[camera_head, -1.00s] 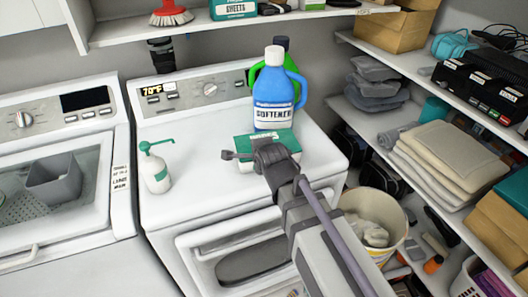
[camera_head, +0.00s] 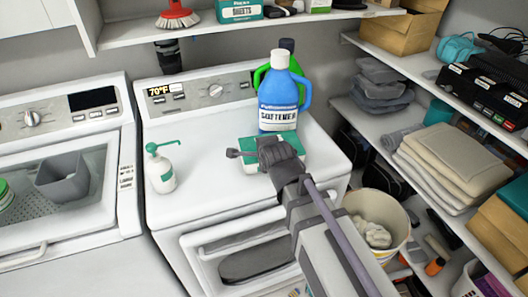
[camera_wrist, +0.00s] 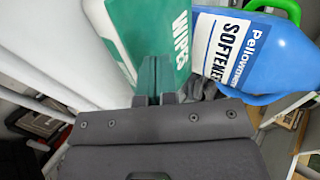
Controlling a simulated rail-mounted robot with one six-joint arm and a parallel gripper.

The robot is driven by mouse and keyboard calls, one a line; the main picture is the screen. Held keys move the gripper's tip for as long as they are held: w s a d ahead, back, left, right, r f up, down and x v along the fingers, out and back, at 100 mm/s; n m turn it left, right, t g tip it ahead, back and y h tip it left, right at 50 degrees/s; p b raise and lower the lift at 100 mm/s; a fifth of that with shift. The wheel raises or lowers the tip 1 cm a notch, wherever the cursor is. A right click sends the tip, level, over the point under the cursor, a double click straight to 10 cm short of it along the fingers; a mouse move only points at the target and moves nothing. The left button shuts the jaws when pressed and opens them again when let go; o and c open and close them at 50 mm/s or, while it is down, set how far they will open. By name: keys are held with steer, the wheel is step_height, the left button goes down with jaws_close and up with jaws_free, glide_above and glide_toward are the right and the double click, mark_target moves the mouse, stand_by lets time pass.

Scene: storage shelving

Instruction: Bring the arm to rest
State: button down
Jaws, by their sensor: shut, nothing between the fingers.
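My arm reaches in from the lower right in the head view, with my gripper (camera_head: 240,154) over the white dryer top. In the wrist view my gripper (camera_wrist: 157,97) is shut with nothing between its fingers. A green and white wipes pack (camera_head: 290,146) lies just beyond it, partly hidden by my wrist; it fills the upper middle of the wrist view (camera_wrist: 150,30). I cannot tell whether the fingers touch the pack.
A blue softener bottle (camera_head: 278,92) stands behind the pack, with a green bottle (camera_head: 287,46) behind it. A white pump bottle (camera_head: 160,170) stands to the left. Shelves with folded towels (camera_head: 445,155) and a bucket (camera_head: 375,215) are at the right.

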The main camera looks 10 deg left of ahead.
step_height(320, 180, up, 8)
steer(key=p, duration=0.6)
steer(key=shift+f, duration=0.2)
steer(key=s+d+f+n+g+h, duration=0.1)
steer(key=s+d+f+n+g, duration=0.1)
steer(key=d, duration=0.5)
steer(key=s+d+f+n+g+h, duration=0.1)
steer(key=s+d+f+n+g, duration=0.2)
steer(key=s+d+n, duration=0.3)
steer(key=s+d+f+n+g+h+b, duration=0.1)
steer(key=s+d+n+g, duration=0.3)
steer(key=d, duration=0.6)
steer(key=shift+s+f+n+g, duration=0.4)
steer(key=shift+s+f+n, duration=0.3)
steer(key=shift+n, duration=0.4)
